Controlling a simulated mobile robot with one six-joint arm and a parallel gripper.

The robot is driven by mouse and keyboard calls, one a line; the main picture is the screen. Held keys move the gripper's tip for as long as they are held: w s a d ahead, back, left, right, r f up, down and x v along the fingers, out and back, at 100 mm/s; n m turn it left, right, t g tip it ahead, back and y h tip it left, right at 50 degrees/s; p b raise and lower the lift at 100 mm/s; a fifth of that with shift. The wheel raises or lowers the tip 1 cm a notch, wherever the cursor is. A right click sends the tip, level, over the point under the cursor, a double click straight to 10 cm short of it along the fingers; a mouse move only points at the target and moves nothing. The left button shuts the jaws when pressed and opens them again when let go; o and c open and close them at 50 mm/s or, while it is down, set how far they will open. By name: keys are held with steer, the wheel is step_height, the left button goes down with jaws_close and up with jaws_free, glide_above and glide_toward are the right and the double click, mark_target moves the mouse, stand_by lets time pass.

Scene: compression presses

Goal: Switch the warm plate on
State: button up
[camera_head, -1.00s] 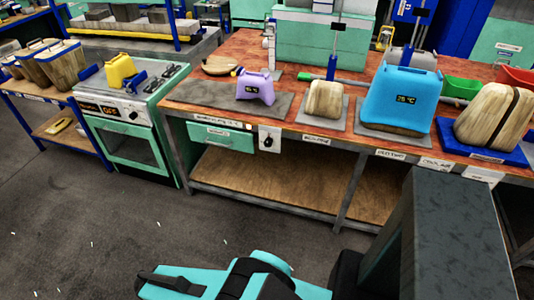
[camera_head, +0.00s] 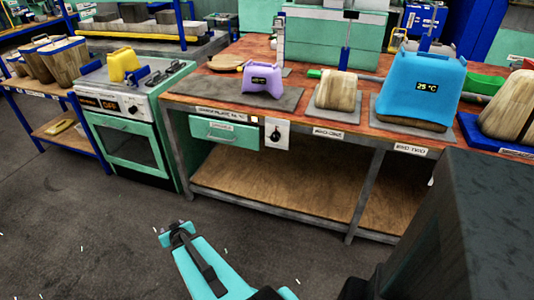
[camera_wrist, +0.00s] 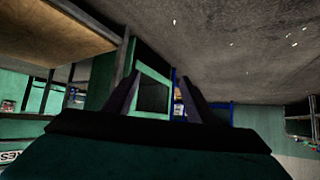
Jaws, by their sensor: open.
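The warm plate (camera_head: 200,88) looks to be the flat grey plate on the left of the red-brown workbench, above a label too small to read surely. A purple press-like block (camera_head: 262,79) with a small dark display stands on it. Below the bench edge, a white panel with a black rotary knob (camera_head: 275,134) sits right of a green drawer. The knob's marks are too small to read. My gripper (camera_head: 175,232) is low over the floor in front of the bench, apart from the knob. In the wrist view its dark fingers (camera_wrist: 157,92) are spread with nothing between them.
A green stove (camera_head: 130,130) with an "OFF" display stands left of the bench. Wooden blocks (camera_head: 335,90) and a blue block (camera_head: 420,85) reading 25 °C stand on the bench. The lower shelf (camera_head: 275,185) is bare. The floor in front is clear.

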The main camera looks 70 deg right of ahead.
steer(key=s+d+r+m+t+h+b, duration=0.1)
steer(key=d+h+b, duration=0.1)
steer(key=d, duration=0.4)
steer(key=s+d+r+m+h+b, duration=0.1)
steer(key=s+d+r+h+b, duration=0.1)
steer(key=d, duration=0.4)
steer(key=m+g+h+b, duration=0.9)
steer(key=h+b, duration=0.2)
steer(key=h, duration=0.2)
glide_toward(274, 140)
steer(key=v, duration=0.6)
steer(key=shift+s+r, duration=0.15)
steer(key=shift+s, duration=0.1)
steer(key=shift+d, duration=0.15)
steer(key=shift+b+x, duration=0.6)
steer(key=shift+x, duration=6.2)
steer(key=shift+w, duration=0.2)
steer(key=c, duration=1)
